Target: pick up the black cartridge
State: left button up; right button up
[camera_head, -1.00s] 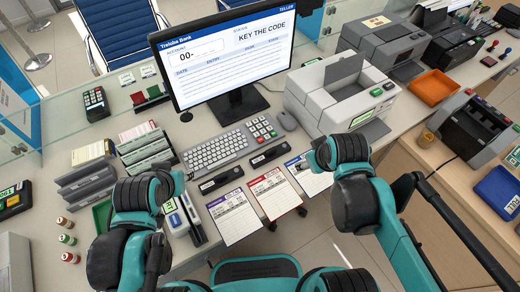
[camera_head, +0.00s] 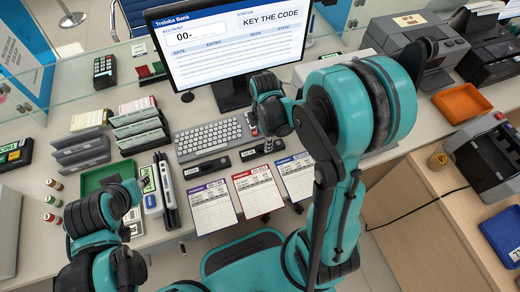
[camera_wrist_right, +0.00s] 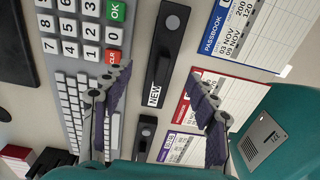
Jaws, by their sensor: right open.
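Two black cartridges lie flat between the keyboard and the cards. The right-hand cartridge (camera_head: 249,154) is partly covered by my right gripper (camera_head: 264,142) in the head view. In the right wrist view this cartridge (camera_wrist_right: 166,48) has a round grey knob and a NEW label. My right gripper (camera_wrist_right: 160,82) is open there, its fingers apart on either side of the cartridge's labelled end, holding nothing. The other cartridge (camera_head: 206,168) lies to the left; it also shows lower in the right wrist view (camera_wrist_right: 145,136). My left gripper (camera_head: 128,203) is at the lower left, its fingers not clear.
The keyboard (camera_head: 208,138) lies just behind the cartridges. Purple, red and blue passbook cards (camera_head: 258,192) lie in front, near the counter edge. A green tray (camera_head: 108,174) and a dark upright device (camera_head: 167,188) are near my left arm. The monitor (camera_head: 236,48) stands behind.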

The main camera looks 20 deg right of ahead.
aim_at(262, 145)
jog(key=f+b, duration=0.1)
jog(key=f, duration=0.2)
jog(key=f+b, duration=0.1)
jog(key=f, duration=0.1)
jog(key=shift+s+a+f+b, duration=0.1)
jog(key=shift+s+a+b, duration=0.1)
jog(key=shift+a+b, duration=0.1)
jog(key=c, duration=1.3)
jog(key=shift+o, duration=0.2)
jog(key=shift+r, duration=0.2)
